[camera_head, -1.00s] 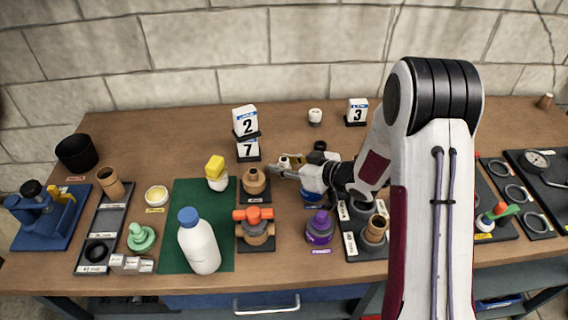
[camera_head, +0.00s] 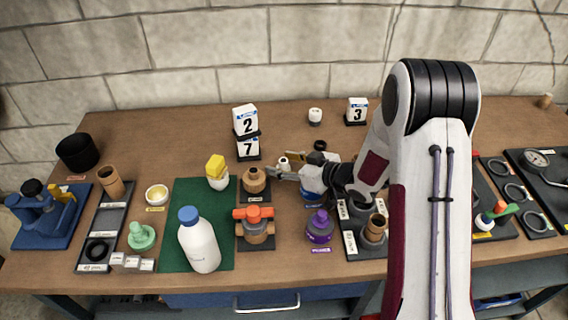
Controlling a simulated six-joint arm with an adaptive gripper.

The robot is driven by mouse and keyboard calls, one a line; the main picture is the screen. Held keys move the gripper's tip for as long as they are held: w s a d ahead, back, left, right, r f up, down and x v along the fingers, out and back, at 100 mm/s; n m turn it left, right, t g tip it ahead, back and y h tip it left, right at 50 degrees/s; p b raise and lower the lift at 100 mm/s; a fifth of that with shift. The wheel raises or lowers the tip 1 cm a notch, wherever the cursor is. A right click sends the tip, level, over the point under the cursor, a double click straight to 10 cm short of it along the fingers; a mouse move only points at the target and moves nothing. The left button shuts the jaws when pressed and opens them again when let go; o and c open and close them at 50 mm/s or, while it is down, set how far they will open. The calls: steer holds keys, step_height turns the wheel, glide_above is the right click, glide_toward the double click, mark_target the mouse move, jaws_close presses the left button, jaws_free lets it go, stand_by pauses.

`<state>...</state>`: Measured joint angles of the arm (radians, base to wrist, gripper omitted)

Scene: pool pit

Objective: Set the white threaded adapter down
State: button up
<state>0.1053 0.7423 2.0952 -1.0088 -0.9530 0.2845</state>
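The white threaded adapter (camera_head: 283,164) is a small pale cylinder that appears to stand upright on the wooden bench, just right of the tan fitting (camera_head: 254,180). My gripper (camera_head: 284,165) reaches in from the right, low over the bench. Its two fingers are spread, one on the far side of the adapter and one on the near side. A gap seems to show between the fingers and the adapter, but at this size I cannot tell whether either finger touches it. The adapter's lower part is partly hidden by the near finger.
Number blocks 2 (camera_head: 245,122) and 7 (camera_head: 248,148) stand behind the gripper. Another white cylinder (camera_head: 315,116) and block 3 (camera_head: 356,111) stand farther back. The orange-handled valve (camera_head: 255,224) and purple-capped jar (camera_head: 320,227) are in front. Bare bench lies between.

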steer(key=shift+s+f, duration=0.15)
steer(key=shift+f, duration=0.35)
steer(key=shift+r, duration=0.4)
steer(key=shift+r+v, duration=0.15)
steer(key=shift+v, duration=1.75)
steer(key=shift+r+v, duration=0.1)
steer(key=shift+v, duration=1.75)
steer(key=shift+w, duration=0.2)
steer(key=shift+w+d+r+h, duration=0.15)
steer(key=shift+d+r+h, duration=0.2)
steer(key=shift+r+h, duration=0.1)
steer(key=s+d+r+m+h, duration=0.3)
steer(key=d+r+h, duration=0.1)
steer(key=d+r, duration=0.25)
steer(key=s+d+r+m+h, duration=0.2)
steer(key=s+d+r+h, duration=0.25)
steer(key=r, duration=0.35)
steer(key=s+a+r+m+g, duration=0.1)
steer(key=s+a+m+g, duration=0.1)
steer(key=s, duration=1.1)
steer(key=s+a+r+m+g, duration=0.1)
steer(key=s+a, duration=0.1)
steer(key=s, duration=1.1)
steer(key=shift+a+r+m+g, duration=0.2)
steer(key=shift+m+g, duration=0.2)
